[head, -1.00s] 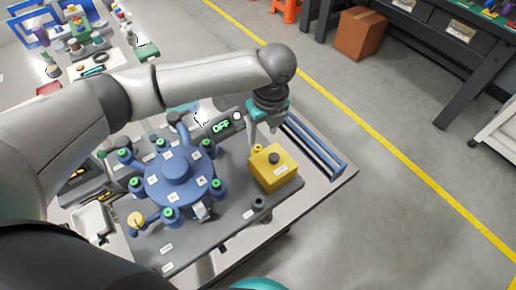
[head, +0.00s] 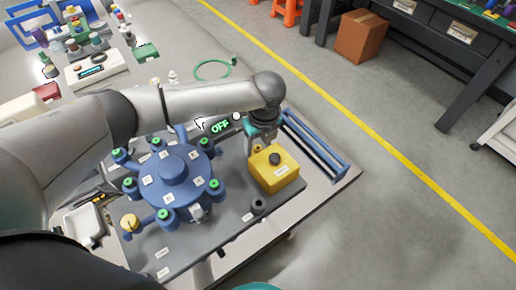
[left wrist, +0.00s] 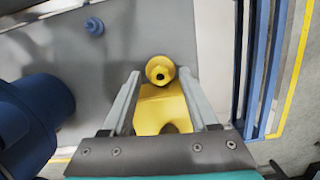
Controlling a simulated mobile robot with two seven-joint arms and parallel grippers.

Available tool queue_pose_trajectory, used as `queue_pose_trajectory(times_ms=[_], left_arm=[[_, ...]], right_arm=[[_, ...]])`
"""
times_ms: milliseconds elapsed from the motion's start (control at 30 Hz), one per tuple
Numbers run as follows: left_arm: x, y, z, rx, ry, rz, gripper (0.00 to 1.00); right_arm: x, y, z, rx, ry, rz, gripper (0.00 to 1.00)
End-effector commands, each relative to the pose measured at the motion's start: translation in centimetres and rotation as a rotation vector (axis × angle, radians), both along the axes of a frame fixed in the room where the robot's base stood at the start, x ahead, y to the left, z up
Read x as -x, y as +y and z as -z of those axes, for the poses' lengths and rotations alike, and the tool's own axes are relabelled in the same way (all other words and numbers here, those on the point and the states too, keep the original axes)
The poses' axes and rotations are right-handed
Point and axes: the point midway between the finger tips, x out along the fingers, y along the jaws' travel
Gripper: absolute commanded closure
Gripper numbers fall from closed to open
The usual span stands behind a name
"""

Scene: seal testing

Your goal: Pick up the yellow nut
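The yellow nut (left wrist: 160,69) shows in the left wrist view as a round yellow piece with a dark hole. It lies between and around the level of my two fingertips, with a gap visible on each side. In the head view the nut (head: 257,149) is a small yellow spot just behind the yellow box, mostly hidden by my gripper. My left gripper (head: 258,140) points down there; its two fingers also show apart in the left wrist view (left wrist: 159,80). Whether a finger touches the nut cannot be told. My right gripper is not in view.
The yellow box (head: 273,168) with a dark knob stands right in front of my left gripper. A blue rotary fixture (head: 172,172) with green-topped posts is to its left. Blue rails (head: 315,146) run along the right table edge. An "OFF" display (head: 220,127) is behind.

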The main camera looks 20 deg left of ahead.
Motion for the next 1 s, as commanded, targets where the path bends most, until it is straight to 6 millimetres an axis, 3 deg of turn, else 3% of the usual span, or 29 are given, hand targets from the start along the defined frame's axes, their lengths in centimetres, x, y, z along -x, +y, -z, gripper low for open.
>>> queue_pose_trajectory(times_ms=[67, 500, 1000], left_arm=[[0.01, -0.01, -0.02, 0.000, 0.000, 0.000, 0.50], [0.02, 0.01, -0.03, -0.001, 0.001, 0.000, 0.99], [0.01, 0.04, -0.19, -0.001, 0.001, -0.001, 1.00]], right_arm=[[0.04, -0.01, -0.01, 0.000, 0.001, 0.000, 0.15], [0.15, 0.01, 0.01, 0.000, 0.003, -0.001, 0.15], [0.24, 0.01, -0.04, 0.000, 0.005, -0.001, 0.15]])
